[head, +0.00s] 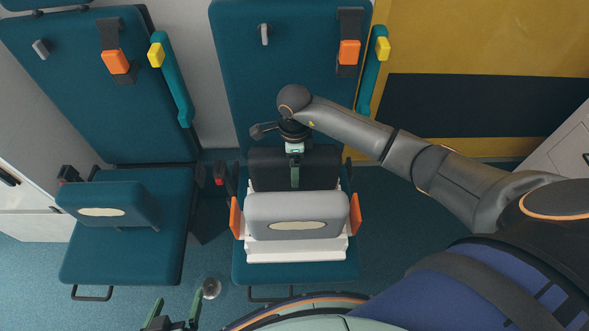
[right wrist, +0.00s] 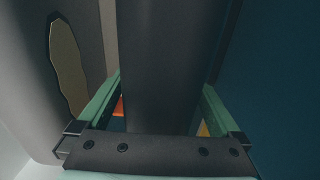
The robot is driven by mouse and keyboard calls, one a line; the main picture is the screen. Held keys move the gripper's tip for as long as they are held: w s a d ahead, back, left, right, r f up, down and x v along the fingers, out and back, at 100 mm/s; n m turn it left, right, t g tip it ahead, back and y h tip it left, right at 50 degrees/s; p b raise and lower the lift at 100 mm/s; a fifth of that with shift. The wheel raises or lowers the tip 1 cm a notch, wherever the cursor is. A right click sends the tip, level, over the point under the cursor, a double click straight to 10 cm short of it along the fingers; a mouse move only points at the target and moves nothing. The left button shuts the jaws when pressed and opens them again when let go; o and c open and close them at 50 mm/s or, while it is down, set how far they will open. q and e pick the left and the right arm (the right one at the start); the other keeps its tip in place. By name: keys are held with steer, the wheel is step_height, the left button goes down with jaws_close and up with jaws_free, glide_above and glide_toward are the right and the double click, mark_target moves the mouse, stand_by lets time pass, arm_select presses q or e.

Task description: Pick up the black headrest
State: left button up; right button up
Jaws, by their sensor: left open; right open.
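The black headrest (head: 264,167) stands in a white holder (head: 331,250) on the middle teal seat, behind a grey headrest (head: 262,216). My right gripper (head: 295,164) is over it from above, with one green finger behind it and one in front. In the right wrist view the black headrest (right wrist: 160,60) fills the space between the open green fingers (right wrist: 160,90). Gaps show beside it, and the jaws are not closed on it. My left gripper (head: 175,314) is open and empty at the lower left edge, low in front of the seats.
The grey headrest with a beige patch is close in front of the black one. Orange pieces (head: 236,217) flank the holder. Free teal floor (head: 395,220) lies to the right.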

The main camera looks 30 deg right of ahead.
steer(key=shift+c, duration=0.4)
steer(key=shift+r, duration=0.1)
jaws_close()
